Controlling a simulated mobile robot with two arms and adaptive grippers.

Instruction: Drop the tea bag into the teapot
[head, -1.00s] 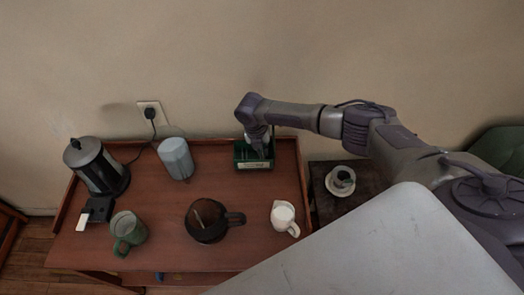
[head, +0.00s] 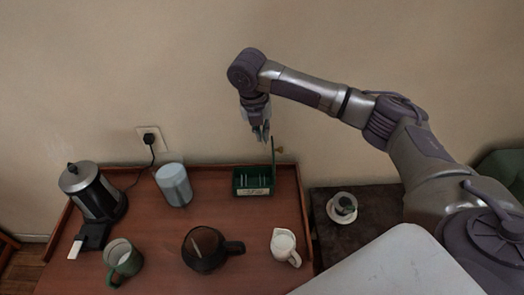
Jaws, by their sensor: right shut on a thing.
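The teapot (head: 203,250) is dark and round, with its handle to the right, and stands at the front middle of the wooden table. My right gripper (head: 262,134) is raised above the green tea box (head: 253,193), in front of the wall. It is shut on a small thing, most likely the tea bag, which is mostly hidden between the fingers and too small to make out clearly. My left gripper is not in view.
A kettle (head: 94,191), a blue-grey canister (head: 174,186) and a green mug (head: 122,258) stand on the left of the table (head: 165,232). A white milk jug (head: 283,245) stands right of the teapot. A cup on a saucer (head: 343,207) sits on a dark side table.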

